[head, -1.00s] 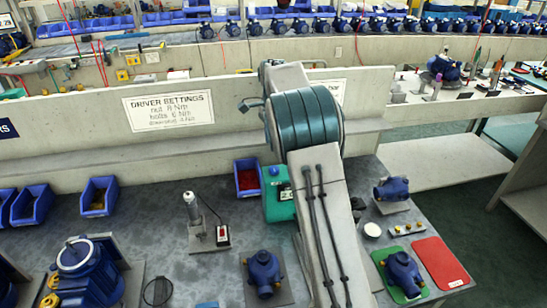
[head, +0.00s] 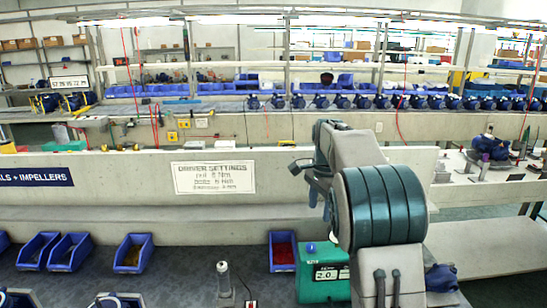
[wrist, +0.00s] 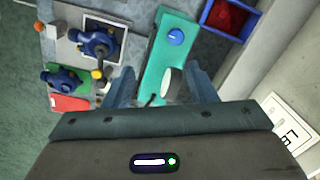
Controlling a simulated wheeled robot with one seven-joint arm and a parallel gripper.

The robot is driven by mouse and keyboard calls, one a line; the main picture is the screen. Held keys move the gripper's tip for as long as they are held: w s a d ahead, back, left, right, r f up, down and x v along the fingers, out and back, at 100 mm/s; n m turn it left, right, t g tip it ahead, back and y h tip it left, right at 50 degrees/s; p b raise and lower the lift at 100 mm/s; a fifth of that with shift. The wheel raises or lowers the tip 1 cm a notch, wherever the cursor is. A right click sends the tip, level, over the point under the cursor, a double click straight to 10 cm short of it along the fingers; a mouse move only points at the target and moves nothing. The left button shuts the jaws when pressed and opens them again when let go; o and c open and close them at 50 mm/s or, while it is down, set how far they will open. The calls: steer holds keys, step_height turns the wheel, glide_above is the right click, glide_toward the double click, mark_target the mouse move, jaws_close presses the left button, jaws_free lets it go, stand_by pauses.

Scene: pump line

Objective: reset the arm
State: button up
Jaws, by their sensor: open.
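My gripper (wrist: 160,88) is open in the wrist view, with its two blue-grey fingers apart. Nothing is held between them. The fingers hang above the bench, over a teal box (wrist: 172,55) with a blue knob; a pale round part shows between the fingers, and I cannot tell what it belongs to. In the head view my arm rises at the right of centre, with teal bands around a joint, and its far end bends over near the low wall.
The teal box (head: 322,272) and a red-filled blue bin (head: 283,252) stand close to my arm. A blue pump (wrist: 95,40), another pump (wrist: 66,80) and a red card (wrist: 68,103) lie on the bench. A low wall (head: 120,197) with a settings sign (head: 213,178) runs behind.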

steer(key=s+r+n+t, duration=0.15)
steer(key=s+n, duration=0.55)
steer(key=s, duration=1.1)
steer(key=s+f+n, duration=0.3)
steer(key=s, duration=0.4)
steer(key=s+a+f+n+t, duration=0.1)
steer(key=s+f+n, duration=0.2)
steer(key=s, duration=0.5)
steer(key=shift+s+n, duration=0.2)
steer(key=shift+n, duration=0.1)
